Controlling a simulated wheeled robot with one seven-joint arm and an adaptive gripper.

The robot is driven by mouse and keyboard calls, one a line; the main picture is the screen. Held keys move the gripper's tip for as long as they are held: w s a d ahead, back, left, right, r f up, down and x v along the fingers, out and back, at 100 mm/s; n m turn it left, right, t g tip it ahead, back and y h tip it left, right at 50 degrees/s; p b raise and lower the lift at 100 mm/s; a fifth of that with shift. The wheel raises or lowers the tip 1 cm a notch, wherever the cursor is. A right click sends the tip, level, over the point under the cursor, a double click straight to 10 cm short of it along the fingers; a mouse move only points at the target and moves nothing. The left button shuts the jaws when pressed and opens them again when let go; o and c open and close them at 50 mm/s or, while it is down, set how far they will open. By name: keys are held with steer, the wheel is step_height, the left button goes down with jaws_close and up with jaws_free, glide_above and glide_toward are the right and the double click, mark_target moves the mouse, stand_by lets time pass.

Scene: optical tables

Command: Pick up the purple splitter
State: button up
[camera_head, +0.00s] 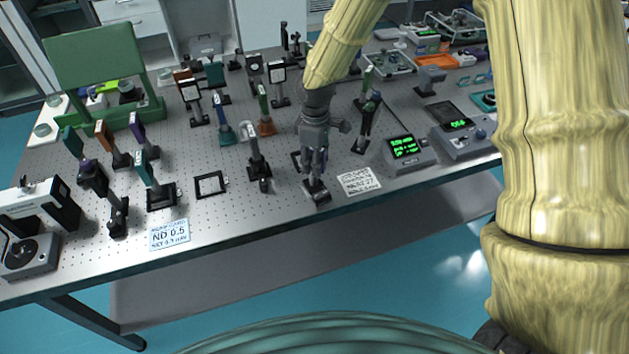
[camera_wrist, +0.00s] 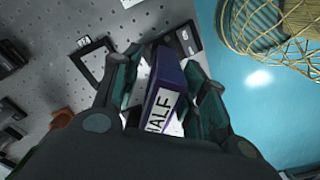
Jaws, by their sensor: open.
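The purple splitter (camera_wrist: 167,82) shows in the wrist view as a purple block with a white label reading "HALF". It lies between the two dark green fingers of my gripper (camera_wrist: 160,68). The fingers are spread, with one on each side of it; I cannot tell whether either touches it. In the head view my gripper (camera_head: 315,158) points down near the table's front edge, above a dark base (camera_head: 317,191). There the gripper mostly hides the splitter.
The perforated optical table (camera_head: 220,225) carries several upright mounts. A black square frame (camera_head: 211,185) lies left of my gripper, and a printed card (camera_head: 359,181) and green-lit meter (camera_head: 408,150) are to the right. A green stand (camera_head: 100,62) stands at the back left.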

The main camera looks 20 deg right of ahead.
jaws_close()
steer(key=shift+w+r, duration=0.1)
stand_by(0.5)
